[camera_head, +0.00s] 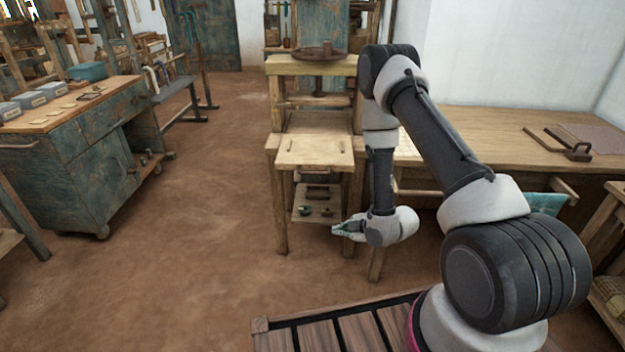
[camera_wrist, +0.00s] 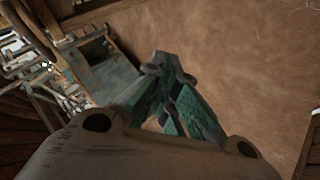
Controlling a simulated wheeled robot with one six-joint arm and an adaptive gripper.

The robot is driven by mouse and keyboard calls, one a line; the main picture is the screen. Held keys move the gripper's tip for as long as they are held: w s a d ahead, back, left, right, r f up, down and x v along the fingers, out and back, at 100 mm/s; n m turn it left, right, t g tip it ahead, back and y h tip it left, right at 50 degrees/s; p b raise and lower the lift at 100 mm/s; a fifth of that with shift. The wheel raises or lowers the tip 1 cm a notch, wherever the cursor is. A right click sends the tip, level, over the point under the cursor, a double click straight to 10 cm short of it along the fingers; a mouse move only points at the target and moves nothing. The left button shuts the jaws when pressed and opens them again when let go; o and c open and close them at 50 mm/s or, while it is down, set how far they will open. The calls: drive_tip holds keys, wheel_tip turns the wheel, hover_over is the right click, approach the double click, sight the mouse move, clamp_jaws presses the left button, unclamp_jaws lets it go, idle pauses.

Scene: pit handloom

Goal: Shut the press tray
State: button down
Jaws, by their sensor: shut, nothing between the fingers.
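The wooden press (camera_head: 312,66) stands in the middle of the head view, with a round dark plate on its top. Its press tray (camera_head: 314,152), a pale flat board with two small dark marks, juts out at the front of the frame, so it is open. My gripper (camera_head: 336,230) is shut and empty, in front of the press in the picture, lower than the tray and to its right, apart from it. In the wrist view the green fingers (camera_wrist: 165,70) meet at their tips over brown floor. I cannot make out the tray in the wrist view.
A lower shelf (camera_head: 316,211) of the press holds small items. A long wooden bench (camera_head: 480,140) stands at the right behind my arm. A green cabinet (camera_head: 80,160) with boxes on top stands at the left. The earthen floor (camera_head: 210,180) between is clear.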

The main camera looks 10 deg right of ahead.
drive_tip(key=w+a+r+n+t+y, duration=0.25)
drive_tip(key=w+r+n+t, duration=0.3)
drive_tip(key=r, duration=0.65)
drive_tip(key=w+a+f, duration=0.1)
drive_tip(key=w+a, duration=0.1)
drive_tip(key=w, duration=0.4)
drive_tip(key=w+a+f, duration=0.1)
drive_tip(key=w, duration=0.5)
drive_tip(key=shift+w+a+f, duration=0.25)
drive_tip(key=shift+a+f, duration=0.1)
drive_tip(key=shift+f, duration=0.05)
drive_tip(key=shift+m, duration=0.25)
